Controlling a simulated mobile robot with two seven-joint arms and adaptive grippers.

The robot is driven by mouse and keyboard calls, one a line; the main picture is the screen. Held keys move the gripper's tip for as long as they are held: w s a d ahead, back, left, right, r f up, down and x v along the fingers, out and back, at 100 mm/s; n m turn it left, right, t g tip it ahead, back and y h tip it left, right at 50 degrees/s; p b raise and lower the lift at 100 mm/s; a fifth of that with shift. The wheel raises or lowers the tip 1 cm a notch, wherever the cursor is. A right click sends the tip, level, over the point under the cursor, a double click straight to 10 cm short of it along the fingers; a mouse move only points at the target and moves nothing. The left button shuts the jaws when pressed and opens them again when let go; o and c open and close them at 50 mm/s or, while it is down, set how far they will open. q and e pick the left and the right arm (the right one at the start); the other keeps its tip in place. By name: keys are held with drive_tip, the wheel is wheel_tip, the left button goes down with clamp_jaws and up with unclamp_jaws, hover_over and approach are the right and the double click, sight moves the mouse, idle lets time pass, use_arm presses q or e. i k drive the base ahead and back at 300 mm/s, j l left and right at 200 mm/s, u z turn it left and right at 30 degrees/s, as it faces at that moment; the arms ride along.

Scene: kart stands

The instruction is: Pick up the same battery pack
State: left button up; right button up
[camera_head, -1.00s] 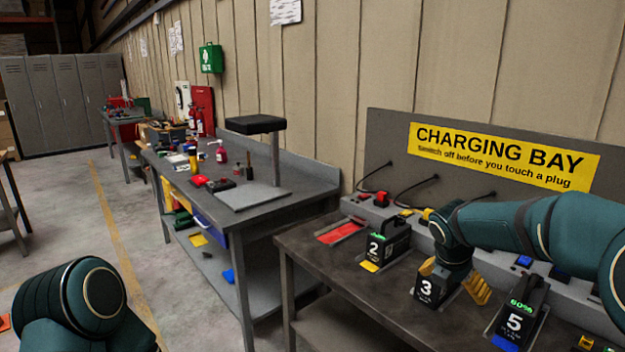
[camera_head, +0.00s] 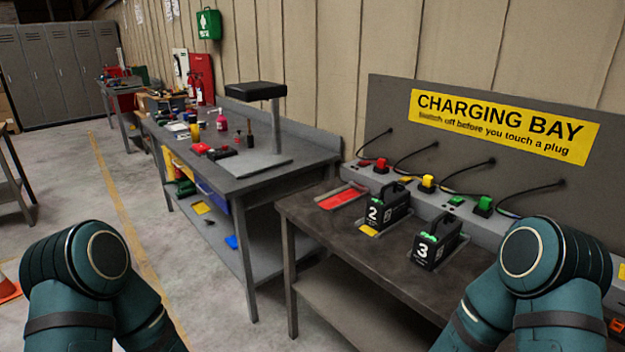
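Battery pack 2 (camera_head: 384,210), black with a handle, a white number and a green light, stands upright on the charging bench (camera_head: 335,237). Battery pack 3 (camera_head: 433,247), alike, stands upright in front of it to the right. The frames do not show which pack is meant by "the same". My left and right arms fill the lower corners as bent teal links. Neither gripper is in view. My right arm hides the right part of the bench, where pack 5 stood.
A red-floored bay (camera_head: 342,196) to the left of pack 2 is empty. Behind are a charger strip (camera_head: 400,193) with coloured plugs and cables, and a yellow sign (camera_head: 500,125). A cluttered workbench (camera_head: 275,178) stands left. An orange cone (camera_head: 8,288) is lower left.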

sight(439, 237)
drive_tip(key=z, duration=0.45)
drive_tip(key=i+j+z, duration=0.1)
drive_tip(key=z, duration=0.4)
drive_tip(key=j+z, duration=0.15)
drive_tip(key=z, duration=0.3)
drive_tip(key=j+z, duration=0.1)
drive_tip(key=z, duration=0.4)
drive_tip(key=j+z, duration=0.7)
drive_tip(key=j, duration=0.2)
drive_tip(key=k, duration=0.05)
